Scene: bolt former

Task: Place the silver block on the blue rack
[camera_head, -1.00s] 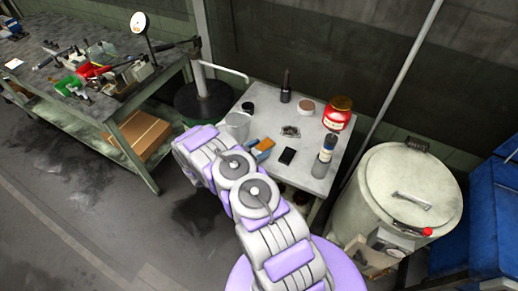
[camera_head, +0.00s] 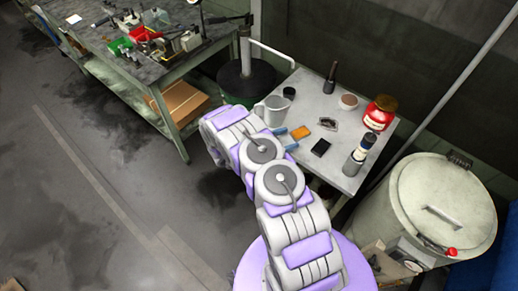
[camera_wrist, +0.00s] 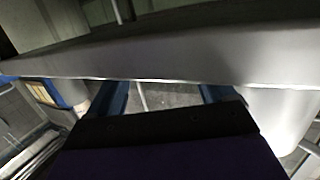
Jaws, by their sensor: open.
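My gripper (camera_head: 286,138) is at the left front edge of the small grey table, its two blue fingers apart with nothing seen between them. In the wrist view its blue fingers (camera_wrist: 163,95) stand apart, with a pale grey table edge across the picture just beyond them. I cannot surely pick out the silver block. A small silver-and-black item (camera_head: 326,124) lies on the table, behind and right of my gripper, but its shape is too small to tell. I see no thing that is surely the blue rack.
The grey table (camera_head: 330,100) also holds a light mug (camera_head: 272,111), an orange block (camera_head: 300,132), a flat black block (camera_head: 321,147), a grey bottle (camera_head: 358,158) and a red jar (camera_head: 380,113). A pale drum (camera_head: 440,205) stands right. A cluttered workbench (camera_head: 150,65) stands left; floor between is clear.

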